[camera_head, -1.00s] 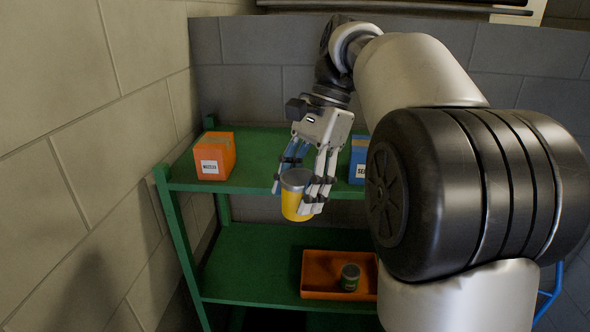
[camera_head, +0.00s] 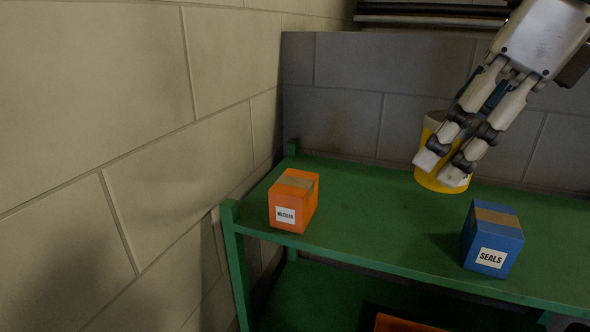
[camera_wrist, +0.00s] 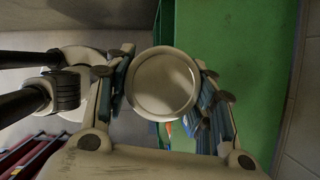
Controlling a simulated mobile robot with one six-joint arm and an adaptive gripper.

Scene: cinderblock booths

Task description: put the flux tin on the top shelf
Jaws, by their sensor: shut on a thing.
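A yellow tin with a pale top (camera_head: 424,181) is held by my gripper (camera_head: 443,168) in the head view. No label on it is readable, so I cannot confirm it is the flux tin. The fingers are shut around its sides, and they hide part of it. In the wrist view its round pale top (camera_wrist: 163,84) sits between the fingers. The green top shelf (camera_head: 360,215) lies below the tin, which appears over or near its back edge. I cannot tell whether its base touches the shelf.
An orange box labelled NOZZLES (camera_head: 292,201) stands at the shelf's left end. A blue box labelled SEALS (camera_head: 491,240) stands near the front right. Shelf between them is clear. Block walls (camera_head: 345,110) rise behind and left. An orange tray (camera_head: 405,324) shows below.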

